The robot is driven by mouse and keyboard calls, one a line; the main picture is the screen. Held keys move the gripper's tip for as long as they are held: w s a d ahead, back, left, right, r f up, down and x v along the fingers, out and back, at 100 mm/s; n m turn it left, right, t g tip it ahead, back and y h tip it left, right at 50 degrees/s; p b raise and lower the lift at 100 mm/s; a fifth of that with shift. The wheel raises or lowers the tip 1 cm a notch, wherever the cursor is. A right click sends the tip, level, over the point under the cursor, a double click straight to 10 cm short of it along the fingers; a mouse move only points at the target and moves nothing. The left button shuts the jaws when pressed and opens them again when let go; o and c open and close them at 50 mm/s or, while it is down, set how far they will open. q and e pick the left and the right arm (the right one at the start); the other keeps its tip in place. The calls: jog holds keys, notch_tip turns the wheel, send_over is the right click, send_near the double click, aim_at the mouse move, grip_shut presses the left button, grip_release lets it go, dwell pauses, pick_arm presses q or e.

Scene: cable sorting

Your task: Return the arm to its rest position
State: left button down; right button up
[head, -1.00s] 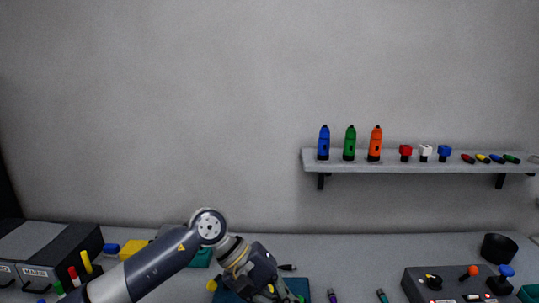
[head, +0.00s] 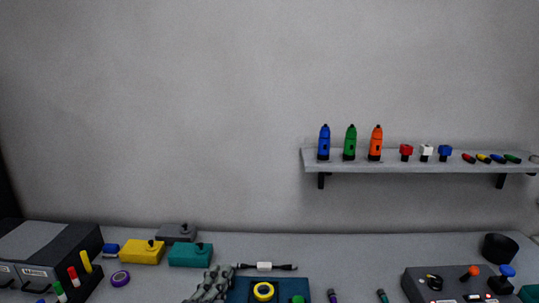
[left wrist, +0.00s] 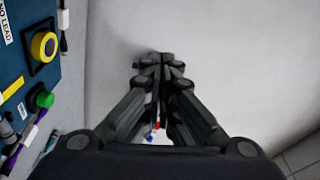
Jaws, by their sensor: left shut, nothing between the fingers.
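My left gripper (head: 220,270) shows at the bottom of the head view, its dark fingers pointing up beside the left edge of the blue panel (head: 240,289). The rest of that arm is out of the head view. In the left wrist view the left gripper (left wrist: 162,62) has its fingers together with nothing between them, over a pale bare surface. The blue panel, with a yellow-ringed round part (left wrist: 44,47) and a green knob (left wrist: 41,99), is left of it there. My right gripper is not in view.
A white-and-black cable (head: 264,266) lies behind the panel. Yellow (head: 142,252) and teal (head: 190,256) boxes stand left of it. A purple tape roll (head: 120,278) and dark drawer units (head: 35,255) are further left. A control box (head: 440,283) stands right. A wall shelf (head: 400,167) holds tools.

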pick_arm(q)
jog(key=s+a+f+n+g+y, duration=0.1)
jog(key=s+a+f+n+g, duration=0.1)
jog(key=f, duration=0.3)
jog(key=s+a+f+n+g+y, duration=0.1)
jog(key=s+a+f+n+g, duration=0.1)
jog(key=s+a+f+n, duration=0.1)
jog(key=s+a+f+n+g+y, duration=0.1)
jog(key=s+a+f+n+g, duration=0.1)
jog(key=f, duration=0.5)
jog(key=shift+s+a+f+n+g, duration=0.15)
jog(key=shift+s+n+g, duration=0.15)
jog(key=shift+s+n, duration=0.35)
jog(key=shift+s+a+f+n+g, duration=0.1)
jog(key=shift+s+n+g, duration=0.25)
jog(key=shift+s, duration=0.55)
jog(key=s+a+f+n+g, duration=0.1)
jog(key=s+f+n+g, duration=0.3)
jog(key=s, duration=0.5)
jog(key=s+a+f+n+g, duration=0.15)
jog(key=s+f+g, duration=0.35)
jog(key=s, duration=0.5)
notch_tip(320, 180, down, 27)
jog(key=s, duration=0.2)
jog(key=s+a+f+g, duration=0.1)
jog(key=s+a+f, duration=0.1)
jog(key=s+f, duration=1.3)
jog(key=shift+s+a+f, duration=0.3)
jog(key=shift+s+a, duration=0.05)
jog(key=shift+s, duration=0.3)
